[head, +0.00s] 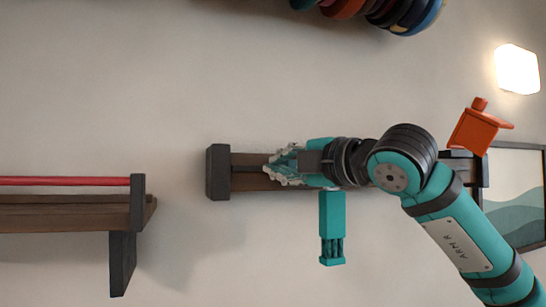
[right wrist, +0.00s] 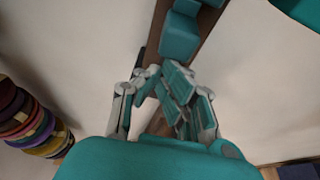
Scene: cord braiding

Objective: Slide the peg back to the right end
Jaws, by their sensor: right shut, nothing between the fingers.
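A dark wooden rail (head: 250,181) with a black end block (head: 217,172) at its left runs across the wall in the head view. A teal piece (head: 332,222), which looks like the peg, hangs below the rail's middle; its upper part is partly hidden by my right arm. A teal block also shows on the rail in the right wrist view (right wrist: 180,36), just beyond the fingers. My right gripper (head: 280,166) is shut and empty in front of the rail, left of the hanging teal piece. It also shows in the right wrist view (right wrist: 170,88). I cannot tell whether it touches the rail.
A second shelf with a red bar (head: 65,181) is at the left. Coloured spools (head: 385,12), a lit lamp (head: 517,69) and a framed picture (head: 520,190) are around. Wall between shelf and rail is bare.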

